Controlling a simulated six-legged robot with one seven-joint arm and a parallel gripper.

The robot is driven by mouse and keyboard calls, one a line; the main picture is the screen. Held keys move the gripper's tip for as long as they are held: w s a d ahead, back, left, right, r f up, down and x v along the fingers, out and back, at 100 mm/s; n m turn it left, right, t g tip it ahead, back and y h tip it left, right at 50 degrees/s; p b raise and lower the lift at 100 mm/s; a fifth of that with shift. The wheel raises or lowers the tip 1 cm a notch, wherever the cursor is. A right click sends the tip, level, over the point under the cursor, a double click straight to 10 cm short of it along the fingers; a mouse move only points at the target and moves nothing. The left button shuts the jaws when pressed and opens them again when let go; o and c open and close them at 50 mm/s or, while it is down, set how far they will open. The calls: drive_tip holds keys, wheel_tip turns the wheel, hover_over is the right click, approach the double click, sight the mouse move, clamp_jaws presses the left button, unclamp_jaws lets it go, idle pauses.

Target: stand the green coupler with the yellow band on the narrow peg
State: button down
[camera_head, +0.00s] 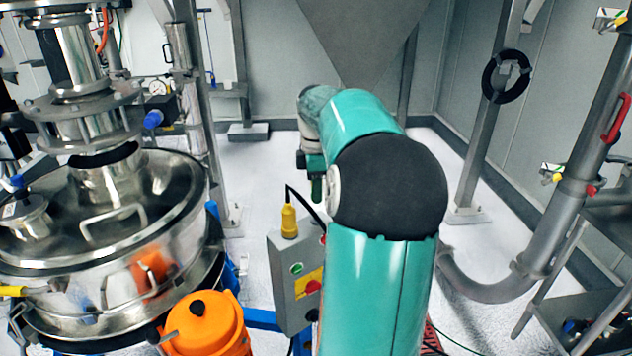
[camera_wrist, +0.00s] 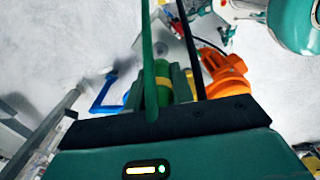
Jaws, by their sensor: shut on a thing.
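In the head view my gripper (camera_head: 315,180) hangs at the far end of the arm, left of the black elbow, above the floor. The coupler cannot be told clearly from the green gripper parts there. I cannot make out the narrow peg in either view.
A steel sifter (camera_head: 110,235) fills the left. A steel hopper (camera_head: 358,35) hangs behind. Pipes and a steel rack stand at right. Some floor is clear.

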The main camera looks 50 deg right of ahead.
sight(316, 216)
drive_tip(key=shift+s+f, duration=0.2)
drive_tip(key=shift+f, duration=0.4)
drive_tip(key=shift+w+f, duration=0.15)
drive_tip(key=shift+f, duration=1.4)
drive_tip(key=shift+w+a, duration=0.1)
drive_tip(key=shift+f, duration=0.75)
drive_tip(key=c, duration=1.1)
unclamp_jaws()
